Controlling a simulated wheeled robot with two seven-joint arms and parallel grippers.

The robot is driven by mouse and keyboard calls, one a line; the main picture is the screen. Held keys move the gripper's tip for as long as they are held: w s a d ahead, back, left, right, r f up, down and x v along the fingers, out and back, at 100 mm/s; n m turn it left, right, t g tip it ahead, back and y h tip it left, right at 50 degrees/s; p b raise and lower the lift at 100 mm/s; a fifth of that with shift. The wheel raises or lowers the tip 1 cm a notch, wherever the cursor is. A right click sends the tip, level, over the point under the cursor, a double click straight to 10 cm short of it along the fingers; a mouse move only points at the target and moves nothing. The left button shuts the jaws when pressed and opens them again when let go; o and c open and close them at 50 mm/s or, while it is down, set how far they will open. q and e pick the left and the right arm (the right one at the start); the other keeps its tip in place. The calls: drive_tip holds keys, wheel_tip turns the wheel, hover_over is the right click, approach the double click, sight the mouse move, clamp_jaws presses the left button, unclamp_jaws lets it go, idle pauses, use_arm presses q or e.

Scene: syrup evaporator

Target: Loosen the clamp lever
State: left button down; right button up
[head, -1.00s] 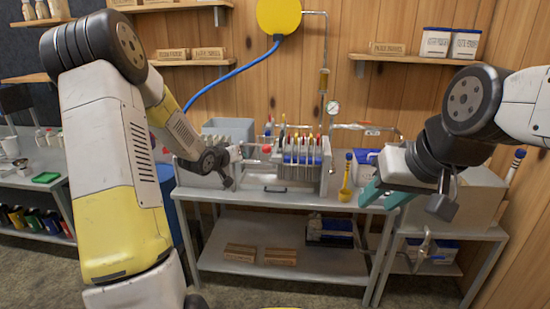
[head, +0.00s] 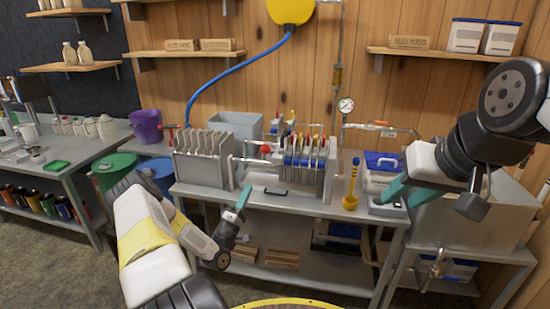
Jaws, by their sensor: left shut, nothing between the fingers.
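A metal plate press (head: 205,153) stands on the steel bench, with a rod running across to a second plate stack (head: 300,163). A red ball knob (head: 265,149) sits by the rod between them; it looks like the clamp lever's end, but its exact tilt is too small to tell. My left gripper (head: 241,200) is shut and empty, in front of the bench's front edge, below and left of the knob and apart from it. My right gripper (head: 402,192) has its teal fingers apart and empty, at the bench's right end, far from the press.
A grey bin (head: 235,124) is behind the press. A pressure gauge (head: 345,105) and pipes rise behind. The bench's front strip (head: 310,203) is mostly clear.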

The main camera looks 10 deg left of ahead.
use_arm(q)
drive_tip(key=shift+s+a+f+n, duration=0.1)
drive_tip(key=shift+s+f+n, duration=0.1)
drive_tip(key=shift+n, duration=0.2)
drive_tip(key=x, duration=1.4)
drive_tip(key=shift+r, duration=0.2)
drive_tip(key=shift+a+r, duration=0.1)
drive_tip(key=shift+r, duration=0.05)
